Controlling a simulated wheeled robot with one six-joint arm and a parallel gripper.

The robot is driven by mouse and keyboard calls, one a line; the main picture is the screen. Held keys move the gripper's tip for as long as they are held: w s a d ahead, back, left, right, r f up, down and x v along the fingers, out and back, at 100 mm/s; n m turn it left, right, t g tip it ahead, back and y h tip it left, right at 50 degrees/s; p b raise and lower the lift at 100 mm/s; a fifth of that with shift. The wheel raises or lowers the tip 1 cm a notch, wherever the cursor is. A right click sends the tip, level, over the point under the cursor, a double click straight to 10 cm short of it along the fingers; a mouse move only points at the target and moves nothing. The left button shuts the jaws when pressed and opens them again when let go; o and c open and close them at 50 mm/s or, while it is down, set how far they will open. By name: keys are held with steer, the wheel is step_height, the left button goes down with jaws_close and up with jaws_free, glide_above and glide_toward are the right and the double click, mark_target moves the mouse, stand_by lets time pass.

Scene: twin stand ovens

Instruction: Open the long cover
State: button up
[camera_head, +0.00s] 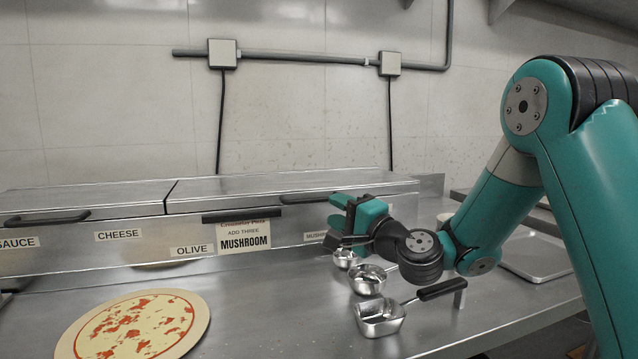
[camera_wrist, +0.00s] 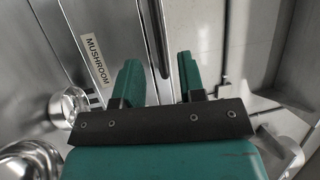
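Two steel covers lie shut on the topping counter in the head view. The right cover (camera_head: 250,187) looks long and has a dark handle (camera_head: 318,198) along its front. The left cover (camera_head: 100,197) has its own dark handle (camera_head: 47,218) and runs out of the picture, so I cannot compare their full lengths. My gripper (camera_head: 337,217) is in front of the right part of the right cover. In the wrist view my gripper (camera_wrist: 159,68) is open, with the dark handle (camera_wrist: 153,38) seen between its fingers; I cannot tell whether they touch.
Several steel scoops, one a square scoop (camera_head: 380,317), stand on the counter below my gripper. A pizza (camera_head: 140,328) lies at the left front. An order card (camera_head: 244,236) hangs from a dark bar (camera_head: 242,215). A metal tray (camera_head: 540,257) is at the right.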

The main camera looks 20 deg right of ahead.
mark_target(321, 201)
steer(key=p+x, duration=0.2)
steer(key=x, duration=0.2)
steer(key=shift+w+a+r, duration=0.2)
steer(key=shift+w+a, duration=0.05)
steer(key=shift+w, duration=0.05)
steer(key=shift+w+a+p, duration=0.2)
steer(key=shift+w+p, duration=0.1)
steer(key=shift+w, duration=0.35)
jaws_close()
